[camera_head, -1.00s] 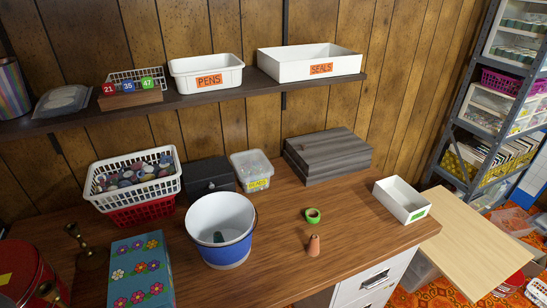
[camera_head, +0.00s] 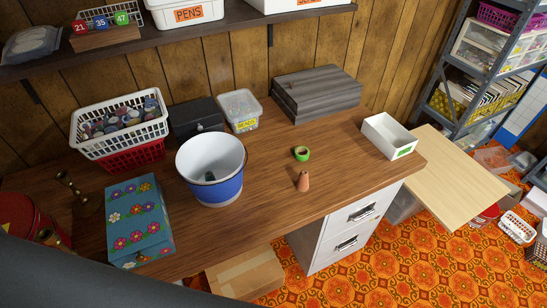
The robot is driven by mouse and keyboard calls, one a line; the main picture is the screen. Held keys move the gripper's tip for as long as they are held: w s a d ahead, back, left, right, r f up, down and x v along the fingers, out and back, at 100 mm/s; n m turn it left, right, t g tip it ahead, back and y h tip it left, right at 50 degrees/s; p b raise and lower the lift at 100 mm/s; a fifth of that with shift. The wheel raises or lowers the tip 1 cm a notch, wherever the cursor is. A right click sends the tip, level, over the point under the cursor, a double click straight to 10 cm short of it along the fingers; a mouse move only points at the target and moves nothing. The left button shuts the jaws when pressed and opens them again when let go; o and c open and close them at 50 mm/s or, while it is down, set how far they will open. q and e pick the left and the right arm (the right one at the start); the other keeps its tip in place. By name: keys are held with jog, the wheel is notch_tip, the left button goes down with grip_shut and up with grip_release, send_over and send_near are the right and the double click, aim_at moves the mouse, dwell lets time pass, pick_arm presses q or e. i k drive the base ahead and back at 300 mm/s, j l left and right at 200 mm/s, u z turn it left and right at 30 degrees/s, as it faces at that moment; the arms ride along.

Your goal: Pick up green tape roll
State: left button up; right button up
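The green tape roll (camera_head: 302,154) lies flat on the wooden desk (camera_head: 262,190), right of the middle of the head view. Its round hole shows a brownish core. It stands apart from the small terracotta cone (camera_head: 303,181) just in front of it. Nothing hides the roll. Neither of my grippers shows in the head view; only a dark, blurred shape that looks like part of my own arm fills the lower left corner.
A blue-and-white bucket (camera_head: 212,168) stands left of the roll, with a flowered box (camera_head: 139,222) beyond it. A white tray (camera_head: 388,136) sits to the right, and a grey wooden box (camera_head: 316,93) behind.

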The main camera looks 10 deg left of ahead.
aim_at(300, 157)
jog(key=i+l+u, duration=0.15)
jog(key=l, duration=0.25)
jog(key=i+l+u, duration=0.15)
jog(key=l, duration=0.3)
jog(key=i+l+u, duration=0.15)
jog(key=l, duration=0.25)
jog(key=i+l+u, duration=0.15)
jog(key=l, duration=0.3)
jog(key=l+u, duration=0.15)
jog(key=l, duration=0.3)
